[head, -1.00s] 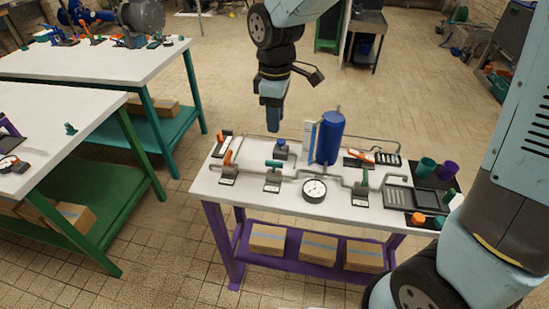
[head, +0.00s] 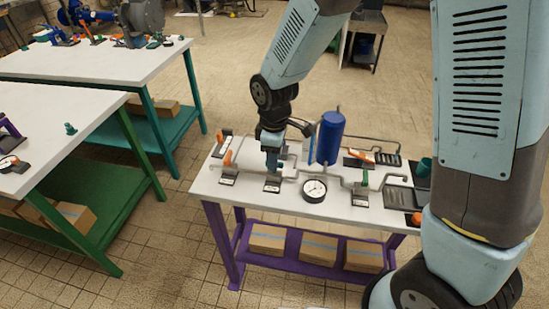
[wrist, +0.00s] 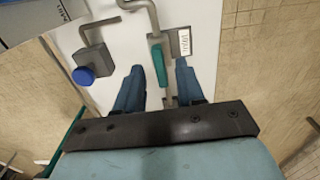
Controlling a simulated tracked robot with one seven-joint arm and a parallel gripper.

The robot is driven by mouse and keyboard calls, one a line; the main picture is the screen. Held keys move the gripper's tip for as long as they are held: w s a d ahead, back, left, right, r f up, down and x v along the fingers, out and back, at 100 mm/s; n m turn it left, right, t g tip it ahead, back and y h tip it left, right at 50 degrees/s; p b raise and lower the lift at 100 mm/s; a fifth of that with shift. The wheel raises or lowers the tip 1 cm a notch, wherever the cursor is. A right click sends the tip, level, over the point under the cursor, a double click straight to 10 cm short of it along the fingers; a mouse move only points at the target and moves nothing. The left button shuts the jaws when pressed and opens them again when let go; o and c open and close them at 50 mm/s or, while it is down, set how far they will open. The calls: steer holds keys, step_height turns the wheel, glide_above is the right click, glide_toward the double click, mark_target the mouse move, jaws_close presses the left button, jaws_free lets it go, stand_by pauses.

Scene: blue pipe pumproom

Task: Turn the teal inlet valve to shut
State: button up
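The teal inlet valve's handle (wrist: 159,65) shows in the wrist view beside a small label plate (wrist: 184,41). It lies lengthwise between my two finger tips, with a gap on each side. My gripper (wrist: 159,68) is open, and its height above the handle is hard to judge. In the head view my gripper (head: 271,160) hangs pointing down over the valve and hides its handle. Only the valve's lower body and dark base (head: 272,187) show there, on the white table (head: 232,188).
A round gauge (head: 314,189) stands right of the valve, with a green-handled valve (head: 364,181) further right. An orange-handled valve (head: 228,160) stands to the left. A blue tank (head: 330,138) rises behind. A blue knob (wrist: 84,75) is left of the fingers in the wrist view.

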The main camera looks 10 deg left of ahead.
steer(key=shift+f, duration=0.4)
jaws_close()
